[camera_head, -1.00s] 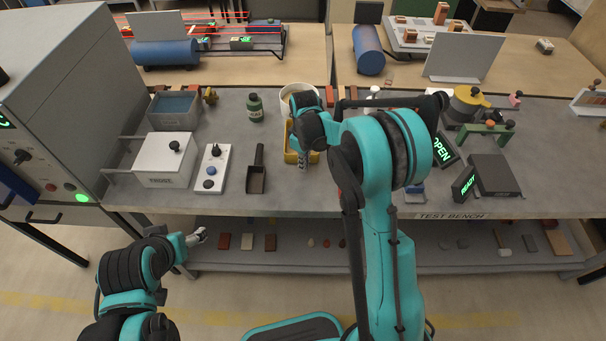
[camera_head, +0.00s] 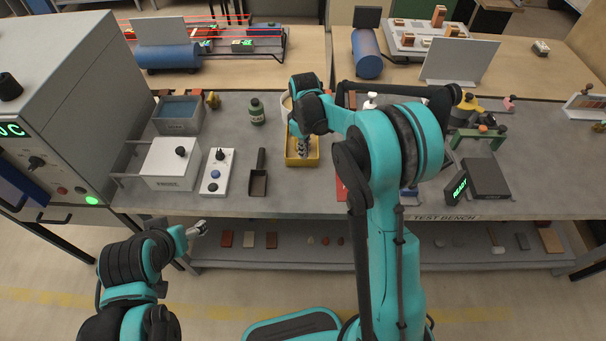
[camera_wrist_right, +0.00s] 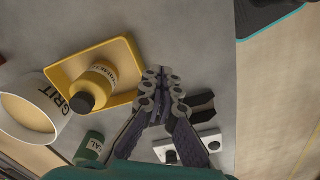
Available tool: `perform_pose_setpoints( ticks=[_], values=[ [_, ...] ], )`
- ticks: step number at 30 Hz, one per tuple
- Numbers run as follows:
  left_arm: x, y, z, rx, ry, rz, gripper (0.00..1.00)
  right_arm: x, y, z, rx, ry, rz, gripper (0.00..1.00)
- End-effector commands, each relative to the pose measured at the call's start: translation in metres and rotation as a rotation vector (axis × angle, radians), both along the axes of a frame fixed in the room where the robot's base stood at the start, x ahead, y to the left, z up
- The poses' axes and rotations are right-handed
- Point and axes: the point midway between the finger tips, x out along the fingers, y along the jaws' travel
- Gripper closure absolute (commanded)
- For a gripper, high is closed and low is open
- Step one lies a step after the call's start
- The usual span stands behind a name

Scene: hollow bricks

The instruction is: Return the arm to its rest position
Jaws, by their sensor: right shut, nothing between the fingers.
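My right arm reaches over the test bench in the head view. Its right gripper (camera_head: 303,148) is shut and empty, and shows in front of the yellow tray (camera_head: 312,162). In the right wrist view the shut fingers (camera_wrist_right: 160,76) lie beside the right edge of the tray (camera_wrist_right: 88,54), apart from the yellow bottle (camera_wrist_right: 101,80) lying in it. My left gripper (camera_head: 201,228) is low at the left, in front of the bench; it is too small to tell whether it is open.
A white GRIT bucket (camera_wrist_right: 30,112), a green bottle (camera_head: 257,114), a black scoop (camera_head: 258,182) and a white button box (camera_head: 216,172) stand near the tray. The READY display (camera_head: 456,189) and a dark flat box (camera_head: 486,178) are right of my arm. Bare bench shows around the scoop.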

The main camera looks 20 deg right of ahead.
Motion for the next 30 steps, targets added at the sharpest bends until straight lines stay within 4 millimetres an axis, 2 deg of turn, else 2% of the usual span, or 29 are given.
perform_pose_setpoints(
  ticks=[15,19,23,27,30],
  values=[
    [0.000,0.000,0.000,0.000,0.000,0.000,0.29,0.000,0.000,0.001,0.000,0.000,-0.001,1.00],
    [0.000,0.000,-0.003,0.000,0.000,0.000,0.29,-0.007,-0.001,0.010,0.001,-0.020,-0.024,1.00],
    [0.000,0.000,-0.012,0.000,0.000,0.000,0.29,-0.030,-0.002,0.034,0.006,-0.082,-0.100,1.00],
    [0.000,0.000,-0.024,0.000,0.000,0.000,0.29,-0.068,-0.004,0.062,0.022,-0.179,-0.220,1.00],
    [0.000,0.000,-0.031,0.000,0.000,0.000,0.29,-0.097,-0.005,0.075,0.041,-0.248,-0.308,1.00]
  ],
)
